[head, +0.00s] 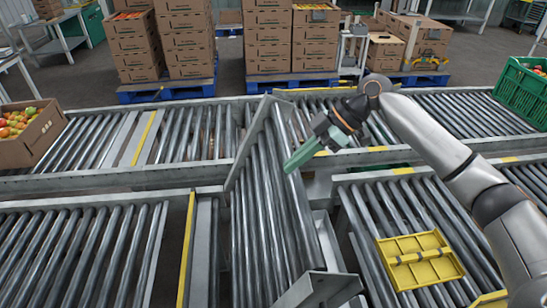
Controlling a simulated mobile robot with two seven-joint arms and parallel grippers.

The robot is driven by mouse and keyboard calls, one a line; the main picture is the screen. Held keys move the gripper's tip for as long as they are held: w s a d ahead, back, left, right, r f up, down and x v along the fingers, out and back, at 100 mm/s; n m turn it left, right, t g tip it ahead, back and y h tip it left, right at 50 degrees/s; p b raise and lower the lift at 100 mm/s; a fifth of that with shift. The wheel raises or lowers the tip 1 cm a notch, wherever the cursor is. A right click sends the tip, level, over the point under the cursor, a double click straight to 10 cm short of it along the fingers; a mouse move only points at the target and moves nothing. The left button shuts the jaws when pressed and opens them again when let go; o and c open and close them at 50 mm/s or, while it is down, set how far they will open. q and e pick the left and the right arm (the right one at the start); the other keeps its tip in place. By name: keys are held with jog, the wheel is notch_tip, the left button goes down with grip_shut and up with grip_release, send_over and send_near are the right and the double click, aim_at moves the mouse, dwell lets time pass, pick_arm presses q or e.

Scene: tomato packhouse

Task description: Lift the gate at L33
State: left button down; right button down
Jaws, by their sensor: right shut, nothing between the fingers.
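A roller gate section (268,212) lies in the middle, between the left and right conveyor lines. It has steel side rails and appears tilted, with its rails standing above the neighbouring rollers. No L33 label is readable on it. My right gripper (291,167) reaches in from the right. Its green fingers are shut and empty, at or just over the gate's right rail; I cannot tell whether they touch it. My left gripper is out of view.
A yellow slotted piece (420,260) lies on the right-hand rollers. A carton of tomatoes (28,137) sits on the left conveyor and a green crate (522,92) at the far right. Stacked cartons (267,38) stand on blue pallets (165,91) behind the conveyors.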

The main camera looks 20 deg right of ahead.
jog(key=shift+d+f, duration=0.2)
jog(key=shift+d, duration=0.15)
jog(key=shift+r, duration=0.1)
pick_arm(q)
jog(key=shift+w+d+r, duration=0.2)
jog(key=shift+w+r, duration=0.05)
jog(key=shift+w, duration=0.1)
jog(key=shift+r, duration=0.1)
